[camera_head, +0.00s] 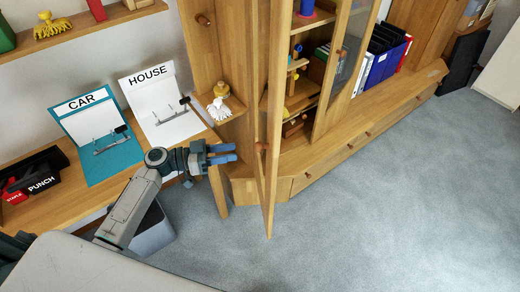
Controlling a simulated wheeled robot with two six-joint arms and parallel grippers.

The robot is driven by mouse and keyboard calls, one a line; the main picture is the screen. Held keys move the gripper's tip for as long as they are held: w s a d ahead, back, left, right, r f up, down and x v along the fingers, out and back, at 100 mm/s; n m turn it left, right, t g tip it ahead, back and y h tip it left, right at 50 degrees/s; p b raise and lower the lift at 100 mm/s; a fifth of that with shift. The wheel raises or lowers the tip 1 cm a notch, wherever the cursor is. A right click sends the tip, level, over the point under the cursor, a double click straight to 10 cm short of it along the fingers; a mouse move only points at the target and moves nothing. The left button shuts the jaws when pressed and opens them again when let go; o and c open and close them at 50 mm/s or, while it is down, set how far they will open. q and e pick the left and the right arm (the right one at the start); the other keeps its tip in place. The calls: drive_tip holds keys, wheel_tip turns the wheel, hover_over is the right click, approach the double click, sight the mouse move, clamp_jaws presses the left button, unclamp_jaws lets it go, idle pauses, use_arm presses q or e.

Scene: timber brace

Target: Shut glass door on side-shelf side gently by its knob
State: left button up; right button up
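The glass door on the side-shelf side (273,185) stands open, swung out toward me and seen nearly edge-on. Its round wooden knob (262,146) shows on the door's left face. My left gripper (236,153) is left of the knob, with its blue fingers pointing right toward it. A gap shows between the fingers, and they are empty and apart from the knob. The small side shelf (232,109) is on the cabinet's left side, behind the gripper. My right gripper is out of view.
A second glass door (345,75) on the right also stands partly open. Binders (380,55) stand on the low cabinet. The desk (75,190) at left holds CAR and HOUSE folders (160,100). A grey bin (152,232) stands below. The carpet at right is clear.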

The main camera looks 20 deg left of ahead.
sight(259, 149)
use_arm(q)
drive_tip(key=p+x, duration=0.1)
drive_tip(key=x, duration=0.1)
drive_tip(key=p+x, duration=0.2)
drive_tip(key=x, duration=0.1)
drive_tip(key=p+x, duration=0.1)
drive_tip(key=x, duration=0.2)
drive_tip(key=shift+d+r, duration=0.2)
drive_tip(key=shift+r, duration=0.05)
drive_tip(key=shift+w+d+f+p, duration=0.2)
drive_tip(key=shift+w+d+p, duration=0.1)
drive_tip(key=shift+d, duration=0.1)
clamp_jaws()
drive_tip(key=shift+d, duration=0.1)
